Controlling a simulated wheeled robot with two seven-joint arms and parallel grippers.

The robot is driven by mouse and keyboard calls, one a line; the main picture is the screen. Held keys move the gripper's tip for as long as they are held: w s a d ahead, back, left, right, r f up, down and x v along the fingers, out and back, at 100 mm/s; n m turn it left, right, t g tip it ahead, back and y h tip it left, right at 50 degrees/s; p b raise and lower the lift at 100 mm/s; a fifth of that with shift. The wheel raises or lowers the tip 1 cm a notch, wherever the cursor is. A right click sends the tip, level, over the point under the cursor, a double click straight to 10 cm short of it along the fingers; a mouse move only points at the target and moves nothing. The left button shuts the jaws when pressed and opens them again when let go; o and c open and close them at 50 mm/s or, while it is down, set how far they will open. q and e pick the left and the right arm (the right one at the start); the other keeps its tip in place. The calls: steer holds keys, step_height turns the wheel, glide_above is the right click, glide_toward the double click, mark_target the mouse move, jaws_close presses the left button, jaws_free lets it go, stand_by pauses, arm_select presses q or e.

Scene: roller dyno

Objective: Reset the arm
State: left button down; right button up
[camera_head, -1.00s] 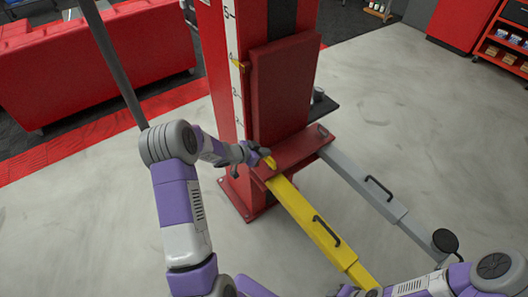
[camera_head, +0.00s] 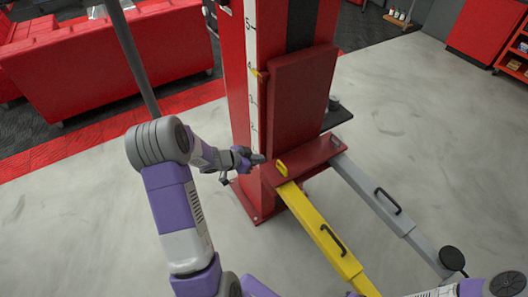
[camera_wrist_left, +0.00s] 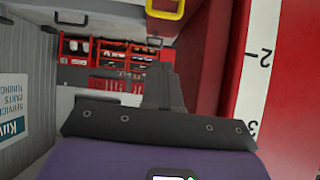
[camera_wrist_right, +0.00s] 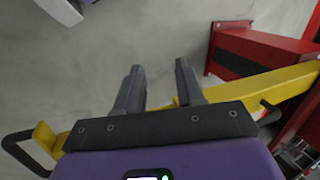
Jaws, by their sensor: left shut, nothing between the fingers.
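The yellow lift arm (camera_head: 322,238) runs from the red carriage (camera_head: 308,156) at the foot of the red post toward the lower right. A small yellow handle (camera_head: 282,168) sits at its inner end; a yellow loop shows at the top of the left wrist view (camera_wrist_left: 165,10). My left gripper (camera_head: 261,158) is shut and empty, just left of this handle and apart from it, beside the post. Its closed fingers show in the left wrist view (camera_wrist_left: 165,85). My right gripper (camera_wrist_right: 158,68) is open, with the yellow arm (camera_wrist_right: 235,92) behind its fingers; the head view does not show its fingers.
The red post (camera_head: 240,100) carries a white number scale (camera_head: 252,60). A grey lift arm (camera_head: 385,200) with a black handle and round pad lies to the right. A red bench (camera_head: 110,70) stands at the left. The grey floor on the right is open.

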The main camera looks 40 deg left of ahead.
arm_select(q)
steer(key=shift+d+f, duration=0.1)
steer(key=shift+d, duration=0.05)
steer(key=s+d+f+n+g, duration=0.25)
steer(key=d+f, duration=0.35)
steer(key=d, duration=0.3)
steer(key=s+d+f+n+g, duration=0.1)
steer(key=s+d+f+n, duration=0.15)
steer(key=d+f, duration=0.55)
steer(key=s+d+f+n+g, duration=0.1)
steer(key=s+d+f+g, duration=0.1)
steer(key=s+d, duration=0.3)
steer(key=s+d+f+n+g, duration=0.1)
steer(key=s+d+g, duration=0.3)
steer(key=s, duration=0.6)
steer(key=shift+s+d+f, duration=0.35)
steer(key=shift+d+f, duration=0.55)
steer(key=shift+d, duration=0.35)
